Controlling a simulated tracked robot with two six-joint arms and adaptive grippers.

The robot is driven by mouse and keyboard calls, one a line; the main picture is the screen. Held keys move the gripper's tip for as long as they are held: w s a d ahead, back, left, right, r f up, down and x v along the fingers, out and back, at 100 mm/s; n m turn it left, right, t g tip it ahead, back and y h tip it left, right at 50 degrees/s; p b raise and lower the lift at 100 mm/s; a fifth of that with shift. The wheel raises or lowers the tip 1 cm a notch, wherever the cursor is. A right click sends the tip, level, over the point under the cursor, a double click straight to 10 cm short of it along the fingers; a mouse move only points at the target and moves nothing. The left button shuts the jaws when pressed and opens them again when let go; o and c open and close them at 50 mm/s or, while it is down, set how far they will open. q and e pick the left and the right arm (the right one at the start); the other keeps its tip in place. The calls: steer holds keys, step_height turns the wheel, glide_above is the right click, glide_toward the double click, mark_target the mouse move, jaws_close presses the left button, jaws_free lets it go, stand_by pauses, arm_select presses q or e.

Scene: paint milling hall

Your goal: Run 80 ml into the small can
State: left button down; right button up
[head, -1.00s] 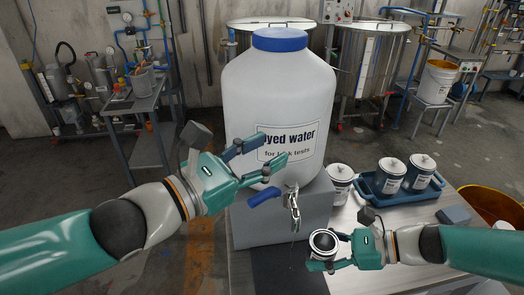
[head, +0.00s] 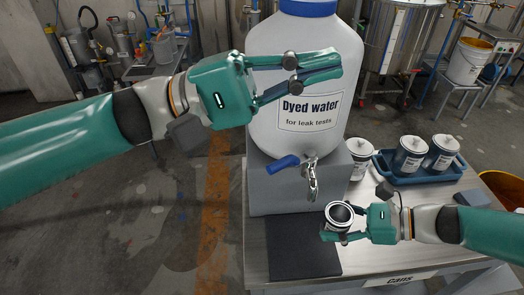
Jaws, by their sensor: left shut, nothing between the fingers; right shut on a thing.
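A large white container (head: 305,75) labelled "Dyed water" stands on a grey block. Its metal tap (head: 311,180) points down at the front, with a blue lever (head: 283,165) sticking out to the left. My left gripper (head: 338,66) is shut and empty, in front of the container's upper body, well above the lever and apart from it. My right gripper (head: 343,226) is shut on the small can (head: 339,213), held upright, just right of and below the spout in the picture. The can's inside looks dark; I cannot tell its level. No stream shows at the spout.
A dark mat (head: 300,262) lies on the bench below the tap. A lidded can (head: 358,160) stands right of the block, and a blue tray (head: 391,176) holds two more. An orange-rimmed bucket (head: 503,187) stands at the far right.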

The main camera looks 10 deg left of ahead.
arm_select(q)
steer(key=w+a+f+m+g+y, duration=0.2)
steer(key=w+a+f, duration=0.3)
steer(key=a+f, duration=0.5)
steer(key=w+a+f+m+g+y, duration=0.1)
steer(key=w+a+f+m+y, duration=0.3)
steer(key=a+f, duration=0.6)
steer(key=n+h, duration=0.1)
steer(key=n, duration=0.1)
glide_toward(287, 156)
steer(key=w+d+f, duration=0.1)
steer(key=w+d, duration=0.2)
steer(key=shift+s+d+f, duration=0.3)
steer(key=shift+s+d, duration=0.35)
steer(key=shift+s, duration=0.25)
steer(key=shift+s+d+f, duration=0.1)
steer(key=shift+s+d, duration=0.3)
steer(key=shift+d, duration=0.1)
